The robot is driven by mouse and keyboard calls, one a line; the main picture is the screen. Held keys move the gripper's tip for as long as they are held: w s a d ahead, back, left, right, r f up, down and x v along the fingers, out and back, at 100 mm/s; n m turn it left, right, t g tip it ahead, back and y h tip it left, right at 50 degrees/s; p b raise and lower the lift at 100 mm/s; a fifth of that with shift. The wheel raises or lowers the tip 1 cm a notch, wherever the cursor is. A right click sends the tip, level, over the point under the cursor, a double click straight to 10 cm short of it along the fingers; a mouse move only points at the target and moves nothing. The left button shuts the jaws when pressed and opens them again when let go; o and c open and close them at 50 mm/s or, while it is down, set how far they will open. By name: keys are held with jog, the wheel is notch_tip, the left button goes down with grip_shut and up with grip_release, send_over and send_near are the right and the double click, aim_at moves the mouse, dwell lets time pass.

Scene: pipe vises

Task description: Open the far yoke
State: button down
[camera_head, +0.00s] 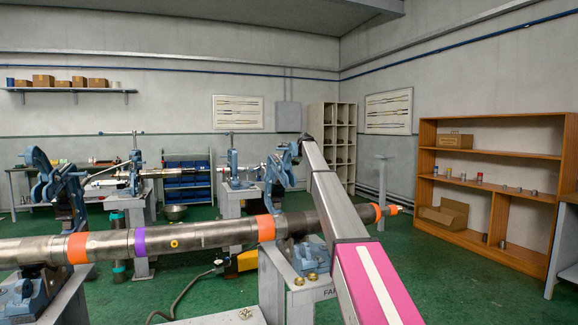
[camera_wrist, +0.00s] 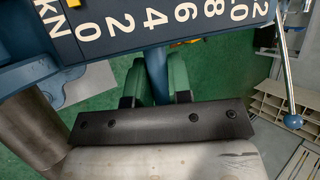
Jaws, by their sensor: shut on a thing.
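The far yoke (camera_head: 275,172) is a blue metal frame above the right part of the long steel pipe (camera_head: 195,236), over a bench marked FAR. It leans in the head view, and my arm covers part of it. In the wrist view, my gripper (camera_wrist: 160,68) has two green fingers closed around a blue bar (camera_wrist: 155,62) of the yoke. A blue scale plate (camera_wrist: 150,22) with white numbers lies across the top, just beyond the fingers. The head view does not show my fingers clearly. The bar's full length and the yoke's hinge are hidden.
A lever with a blue ball knob (camera_wrist: 292,121) hangs right of my gripper. Another blue yoke (camera_head: 55,185) stands at the pipe's left. Brass pieces (camera_head: 304,279) lie on the FAR bench (camera_head: 285,294). A wooden shelf (camera_head: 490,185) stands right, beyond open green floor.

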jog(key=shift+w, duration=0.2)
dwell(0.3)
jog(key=c, duration=1.1)
grip_release()
jog(key=shift+o, duration=0.2)
jog(key=v, duration=1)
jog(key=shift+s+d+r, duration=0.15)
jog(key=shift+s+r, duration=0.05)
jog(key=shift+s, duration=0.05)
